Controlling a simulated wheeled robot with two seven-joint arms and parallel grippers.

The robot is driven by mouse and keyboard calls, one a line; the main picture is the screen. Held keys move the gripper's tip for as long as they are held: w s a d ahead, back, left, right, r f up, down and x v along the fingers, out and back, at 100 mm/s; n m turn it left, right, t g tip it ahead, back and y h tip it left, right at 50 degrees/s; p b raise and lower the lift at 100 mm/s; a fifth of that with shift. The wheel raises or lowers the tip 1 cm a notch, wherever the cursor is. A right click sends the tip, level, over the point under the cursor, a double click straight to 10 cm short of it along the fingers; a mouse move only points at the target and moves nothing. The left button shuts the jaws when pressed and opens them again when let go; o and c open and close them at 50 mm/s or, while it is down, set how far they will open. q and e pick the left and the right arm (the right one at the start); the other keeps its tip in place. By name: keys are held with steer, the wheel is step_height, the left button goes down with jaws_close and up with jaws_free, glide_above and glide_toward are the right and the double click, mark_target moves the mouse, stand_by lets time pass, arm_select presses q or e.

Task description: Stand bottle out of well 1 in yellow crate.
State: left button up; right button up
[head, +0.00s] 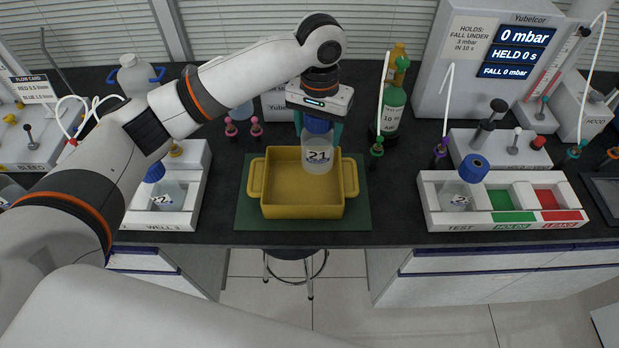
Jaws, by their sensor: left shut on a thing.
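My left gripper (318,112) points down over the yellow crate (292,210) and is shut on a blue-capped bottle (319,158) labelled 21. The bottle is upright, in front of the crate's back right part; I cannot tell whether its base touches the crate floor. The rest of the crate looks empty. At the left, a white well block (160,225) marked as a well holds another blue-capped bottle (165,192). My right gripper does not show.
The crate stands on a green mat (357,215) on the dark bench. At the right, a white tray (440,222) with TEST, HOLDS and LEAKS bays holds a tilted blue-capped bottle (460,185). A green gas cylinder (393,108) and a pressure display unit (500,60) stand behind.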

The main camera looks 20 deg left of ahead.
mark_target(316, 147)
arm_select(q)
steer(key=f, duration=0.5)
steer(key=shift+a+f+p, duration=0.1)
steer(key=shift+a+p, duration=0.1)
steer(key=shift+p, duration=0.2)
steer(key=shift+d+f, duration=0.1)
steer(key=shift+f, duration=0.25)
steer(key=shift+f+p, duration=0.3)
steer(key=shift+f, duration=1.35)
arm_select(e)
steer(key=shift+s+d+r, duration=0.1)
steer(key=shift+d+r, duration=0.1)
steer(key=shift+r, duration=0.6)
arm_select(q)
steer(key=o, duration=1.2)
steer(key=shift+s+f, duration=0.1)
steer(key=shift+o, duration=0.2)
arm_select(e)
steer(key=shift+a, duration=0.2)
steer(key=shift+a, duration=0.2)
